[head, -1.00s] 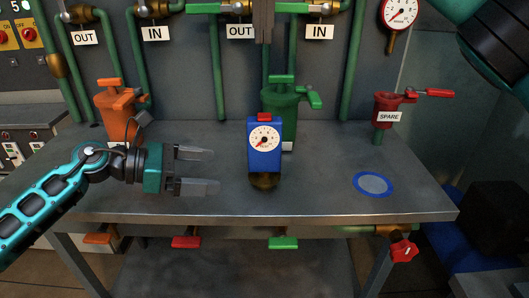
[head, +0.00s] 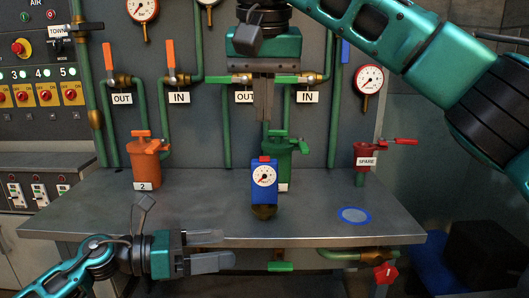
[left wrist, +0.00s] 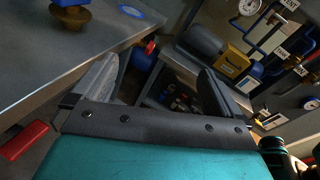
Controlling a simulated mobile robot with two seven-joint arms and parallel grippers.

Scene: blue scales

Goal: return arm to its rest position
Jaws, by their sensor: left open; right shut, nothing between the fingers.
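My left gripper (head: 208,250) is at the lower left of the head view, in front of the table's front edge. Its two fingers are apart with nothing between them; they also show in the left wrist view (left wrist: 160,90). My right gripper (head: 264,98) hangs at the top centre of the head view, pointing down with its fingers together and empty. It is in front of the wall pipes and above the blue scale. The blue scale (head: 263,182) with a white dial and red top stands upright on the grey table (head: 200,205).
A blue ring (head: 354,215) lies at the table's right. A red valve handle (head: 385,273) is below the front right edge.

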